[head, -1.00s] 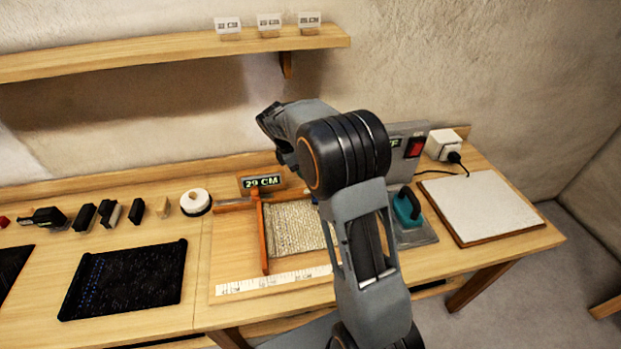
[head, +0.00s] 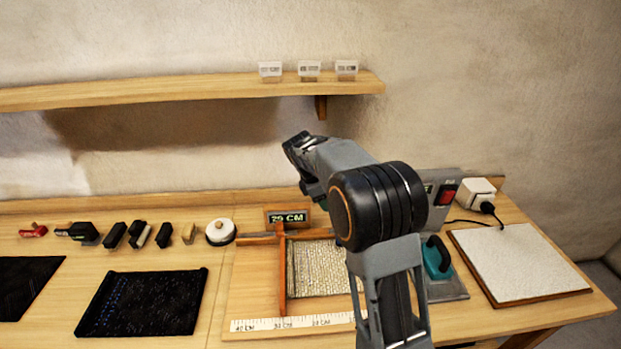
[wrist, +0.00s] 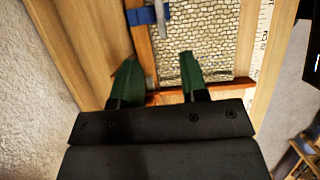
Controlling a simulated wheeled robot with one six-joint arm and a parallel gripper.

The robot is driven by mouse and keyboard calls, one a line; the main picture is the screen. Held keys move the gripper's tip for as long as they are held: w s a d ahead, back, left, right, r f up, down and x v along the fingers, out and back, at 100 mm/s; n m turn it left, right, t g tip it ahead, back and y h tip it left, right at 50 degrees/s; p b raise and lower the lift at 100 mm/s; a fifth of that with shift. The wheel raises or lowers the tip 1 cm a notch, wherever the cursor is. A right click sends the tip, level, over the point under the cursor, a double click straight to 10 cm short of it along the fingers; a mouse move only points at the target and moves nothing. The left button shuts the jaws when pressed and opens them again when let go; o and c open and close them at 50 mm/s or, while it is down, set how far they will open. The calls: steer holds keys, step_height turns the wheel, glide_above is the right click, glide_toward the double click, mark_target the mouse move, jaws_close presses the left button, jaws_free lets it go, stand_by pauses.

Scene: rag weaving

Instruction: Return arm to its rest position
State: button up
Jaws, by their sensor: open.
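My gripper shows in the wrist view (wrist: 158,80) with its two green-tipped fingers apart and nothing between them. In the head view my arm is bent above the bench, and its dark end faces away, so the fingers are hidden there. Below the fingers lies a woven beige rag (head: 312,268) on a wooden frame, with an orange-brown bar (head: 282,270) along its left side.
A ruler (head: 290,322) runs along the frame's front. A display reading 29 CM (head: 287,218) stands behind. A teal iron (head: 437,258) and a pale board (head: 520,265) are at right. Black mats (head: 142,303) and small tools lie left. A shelf (head: 180,92) hangs above.

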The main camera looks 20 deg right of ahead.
steer(key=s+a+r+m+t+y, duration=0.2)
steer(key=s+m, duration=0.6)
steer(key=s, duration=0.3)
steer(key=s+a+r+m+t+y, duration=0.1)
steer(key=s+a+m+t+y, duration=0.1)
steer(key=s+m, duration=0.6)
steer(key=shift+s+a+r+t+y, duration=0.35)
steer(key=shift+s+a+t, duration=0.2)
steer(key=shift+s, duration=1.4)
